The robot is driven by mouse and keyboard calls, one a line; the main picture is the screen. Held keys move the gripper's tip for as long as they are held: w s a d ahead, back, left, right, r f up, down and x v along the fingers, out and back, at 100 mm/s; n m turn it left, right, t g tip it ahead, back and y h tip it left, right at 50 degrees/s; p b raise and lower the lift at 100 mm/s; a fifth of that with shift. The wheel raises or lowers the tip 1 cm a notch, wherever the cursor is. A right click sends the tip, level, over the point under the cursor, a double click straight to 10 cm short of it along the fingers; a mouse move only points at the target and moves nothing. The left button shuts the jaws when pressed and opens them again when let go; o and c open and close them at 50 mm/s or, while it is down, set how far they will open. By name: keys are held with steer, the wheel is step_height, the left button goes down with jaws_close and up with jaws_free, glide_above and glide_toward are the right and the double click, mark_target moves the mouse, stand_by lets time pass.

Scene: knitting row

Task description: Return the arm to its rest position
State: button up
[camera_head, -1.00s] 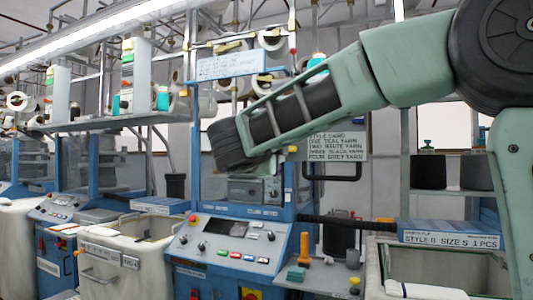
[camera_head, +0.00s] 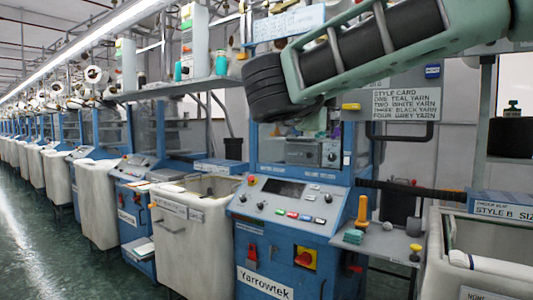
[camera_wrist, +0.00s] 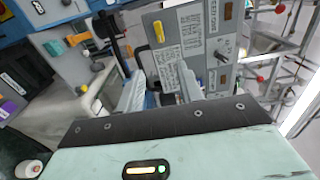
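My arm (camera_head: 372,48) reaches in from the upper right of the head view, with its dark joint (camera_head: 270,88) in front of the upper part of a blue knitting machine (camera_head: 285,212). My gripper is not clearly visible in the head view. In the wrist view my gripper (camera_wrist: 161,92) shows two pale fingers that stand apart, with nothing seen held between them. Beyond the fingers is a grey panel with a style card (camera_wrist: 168,66).
A white bin (camera_head: 185,235) stands left of the machine, and another bin (camera_head: 485,250) is at the right. A small shelf (camera_head: 385,245) holds an orange-handled tool (camera_head: 362,212) and a teal block (camera_head: 353,237). Open green floor (camera_head: 50,250) lies at the left.

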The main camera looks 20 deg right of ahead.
steer(key=w+a+f+n+t+y+p, duration=0.1)
steer(key=w+a+f+n+t+y, duration=0.15)
steer(key=a+n+y, duration=0.5)
steer(key=w+a+f+n+t+y+p, duration=0.1)
steer(key=a+f+n+t+y, duration=0.3)
steer(key=a+n+y, duration=0.4)
steer(key=s+a+f+n+g+y, duration=0.4)
steer(key=s+a+f+n, duration=0.1)
steer(key=a+f+n, duration=0.3)
steer(key=s+a+f+n+g+p, duration=0.1)
steer(key=s+f+n+g, duration=0.7)
steer(key=s+f, duration=0.4)
steer(key=s+d+f+n+g+h, duration=0.2)
steer(key=s+d+f, duration=0.2)
steer(key=s, duration=0.2)
steer(key=s+d+f+n+g+h+p, duration=0.1)
steer(key=s+d+f+n+g+h, duration=0.1)
steer(key=s, duration=0.5)
steer(key=d+f+g, duration=0.1)
steer(key=d+f, duration=0.1)
steer(key=d, duration=0.1)
steer(key=shift+s+d+n+h, duration=0.2)
steer(key=shift+d+n+h, duration=0.1)
steer(key=shift+n+h, duration=0.05)
steer(key=shift+g, duration=0.25)
